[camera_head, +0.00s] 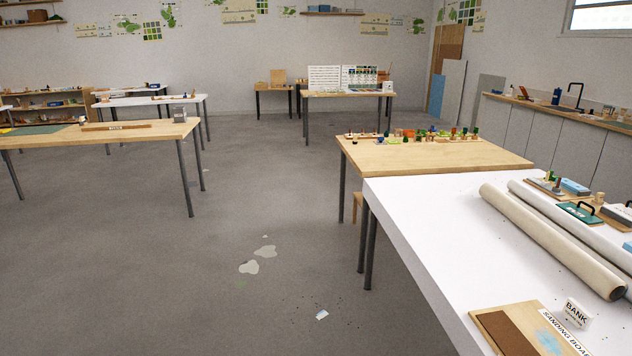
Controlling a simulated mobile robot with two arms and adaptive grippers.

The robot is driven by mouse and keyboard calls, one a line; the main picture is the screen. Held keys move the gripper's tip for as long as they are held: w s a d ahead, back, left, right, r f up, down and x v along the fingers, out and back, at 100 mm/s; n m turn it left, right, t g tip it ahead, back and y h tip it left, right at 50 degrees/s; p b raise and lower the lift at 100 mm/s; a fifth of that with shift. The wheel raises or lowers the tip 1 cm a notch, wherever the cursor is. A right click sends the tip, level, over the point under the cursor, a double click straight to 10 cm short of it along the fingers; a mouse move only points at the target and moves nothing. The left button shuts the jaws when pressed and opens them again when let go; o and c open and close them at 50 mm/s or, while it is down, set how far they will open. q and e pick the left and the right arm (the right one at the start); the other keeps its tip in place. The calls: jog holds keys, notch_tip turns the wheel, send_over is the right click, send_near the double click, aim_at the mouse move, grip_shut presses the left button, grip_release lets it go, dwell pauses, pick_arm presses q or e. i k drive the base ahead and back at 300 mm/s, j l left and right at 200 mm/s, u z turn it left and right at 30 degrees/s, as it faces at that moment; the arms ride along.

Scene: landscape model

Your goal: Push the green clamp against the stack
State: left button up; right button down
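Neither of my grippers shows in the head view. A flat green piece with a black handle (579,213) lies on the white table at the right, beyond two long rolls. I cannot tell whether it is the green clamp. Small green objects also stand among the items on the wooden table (450,152) behind, too small to tell apart. I cannot make out a clear stack.
The white table (420,222) fills the right side. It bears a beige roll (550,240), a sanding board (505,333) and a BANK sign (577,313). A wooden table (75,138) stands at the left. Open floor (180,270) lies between, with pale patches (250,267) and a scrap (322,314).

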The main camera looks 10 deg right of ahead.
aim_at(553, 179)
jog(key=i+z, duration=0.15)
jog(key=i, duration=6.35)
jog(key=i+z, duration=0.1)
jog(key=i, duration=0.45)
jog(key=i+j+z, duration=0.1)
jog(key=i, duration=0.4)
jog(key=i+j+z, duration=0.1)
jog(key=i, duration=0.45)
jog(key=i+j+z, duration=0.1)
jog(key=i, duration=0.4)
jog(key=i+l+z, duration=0.2)
jog(key=i+z, duration=0.6)
jog(key=z, duration=0.15)
jog(key=i+z, duration=0.5)
jog(key=i+j+z, duration=0.25)
jog(key=z, duration=0.25)
jog(key=i+l+z, duration=0.15)
jog(key=i+z, duration=0.15)
jog(key=i, duration=0.65)
jog(key=i+z, duration=0.35)
jog(key=i, duration=1.7)
jog(key=i+j, duration=0.1)
jog(key=i, duration=0.95)
jog(key=i+l+z, duration=0.1)
jog(key=i+z, duration=0.35)
jog(key=i+j+z, duration=0.1)
jog(key=i+z, duration=0.35)
jog(key=i, duration=0.15)
jog(key=i+j+z, duration=0.3)
jog(key=i+z, duration=0.2)
